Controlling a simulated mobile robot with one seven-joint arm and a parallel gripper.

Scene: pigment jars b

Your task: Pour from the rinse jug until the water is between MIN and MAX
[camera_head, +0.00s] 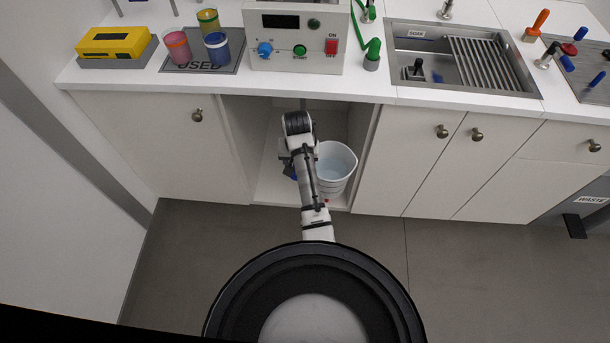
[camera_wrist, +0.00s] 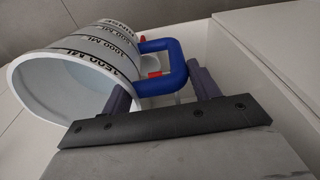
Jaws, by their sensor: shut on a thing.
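The rinse jug (camera_head: 336,167) is white with a wide mouth and shows in the open bay under the counter. In the wrist view the jug (camera_wrist: 84,72) has dark bands with ML marks and a blue handle (camera_wrist: 172,70) with red bits. My gripper (camera_wrist: 163,88) is shut on that handle, one finger on each side. In the head view my gripper (camera_head: 292,170) is at the jug's left side, largely hidden by my arm. The jug looks upright there. Its inside is pale blue; I cannot tell the water level or whether its base touches the bay floor. No MIN or MAX marks are readable.
The bay's side walls and the counter edge (camera_head: 330,98) enclose the jug closely. Above stand a control box (camera_head: 297,38), several cups on a USED mat (camera_head: 232,66), a yellow case (camera_head: 115,42) and a sink (camera_head: 425,82). The floor (camera_head: 450,270) in front is clear.

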